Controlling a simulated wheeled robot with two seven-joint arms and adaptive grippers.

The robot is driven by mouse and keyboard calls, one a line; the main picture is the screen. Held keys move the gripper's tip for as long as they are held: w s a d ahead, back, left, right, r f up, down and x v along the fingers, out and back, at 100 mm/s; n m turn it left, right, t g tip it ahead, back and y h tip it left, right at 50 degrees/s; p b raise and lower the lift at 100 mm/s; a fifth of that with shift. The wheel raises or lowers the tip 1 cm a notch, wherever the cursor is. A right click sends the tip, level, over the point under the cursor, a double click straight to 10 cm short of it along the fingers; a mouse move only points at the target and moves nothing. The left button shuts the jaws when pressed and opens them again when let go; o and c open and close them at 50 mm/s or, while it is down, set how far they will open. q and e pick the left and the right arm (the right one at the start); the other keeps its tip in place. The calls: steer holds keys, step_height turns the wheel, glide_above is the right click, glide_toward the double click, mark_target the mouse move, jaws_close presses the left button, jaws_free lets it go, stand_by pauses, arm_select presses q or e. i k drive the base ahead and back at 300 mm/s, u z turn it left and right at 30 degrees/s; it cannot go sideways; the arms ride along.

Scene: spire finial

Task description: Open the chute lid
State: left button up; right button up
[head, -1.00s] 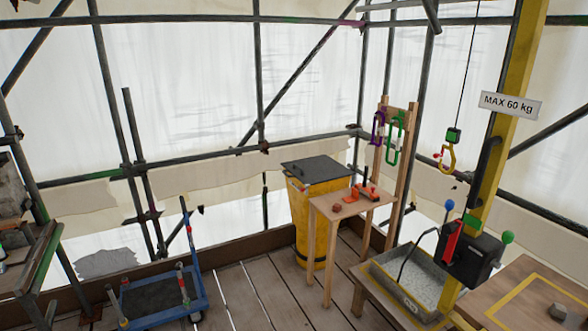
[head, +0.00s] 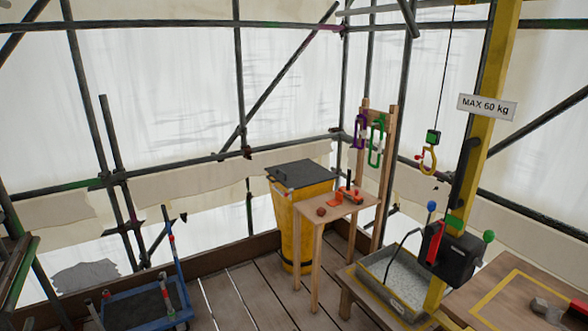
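The yellow chute (head: 291,228) stands at the back middle, by the corner of the sheeted scaffold. Its dark grey lid (head: 300,173) lies flat across the top and looks shut. The lid's near right edge is close to a small wooden table. Neither of my grippers shows in the head view, so I cannot tell their state.
The small wooden table (head: 325,212) with orange and dark items stands right of the chute. A blue trolley (head: 148,309) is at front left. A grey tray (head: 398,280), a yellow hoist post (head: 473,160) and a hanging hook (head: 429,160) are on the right. Plank floor between is clear.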

mark_target(298, 175)
steer(key=u, duration=0.05)
steer(key=i, duration=1.75)
steer(key=u, duration=0.5)
steer(key=i, duration=2.3)
steer(key=u, duration=0.35)
